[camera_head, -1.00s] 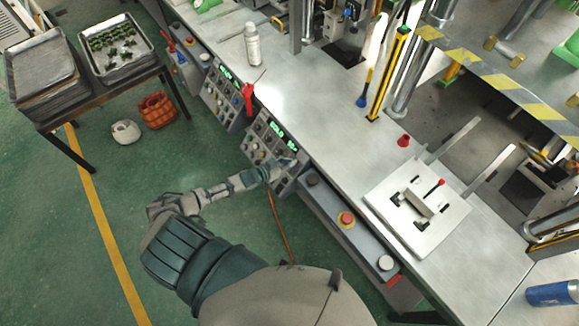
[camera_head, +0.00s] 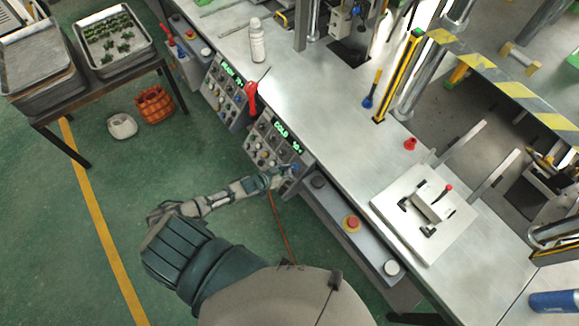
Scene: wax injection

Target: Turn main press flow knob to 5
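Two grey control panels with green displays and several knobs are set along the front of the metal bench. The farther panel (camera_head: 221,91) is left of centre, and the nearer panel (camera_head: 268,146) is at the middle. My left gripper (camera_head: 287,172) is at the lower right corner of the nearer panel, by a small blue knob (camera_head: 293,169). Its fingers are small and overlap the panel, so I cannot tell whether they touch or grip the knob. The knob labels and settings are too small to read. My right gripper is not in view.
A red emergency button (camera_head: 352,222) and a white button (camera_head: 391,267) sit on the ledge to the right. A red-handled tool (camera_head: 251,94) lies between the panels. A white plate fixture (camera_head: 400,218) and white bottle (camera_head: 256,41) stand on the bench.

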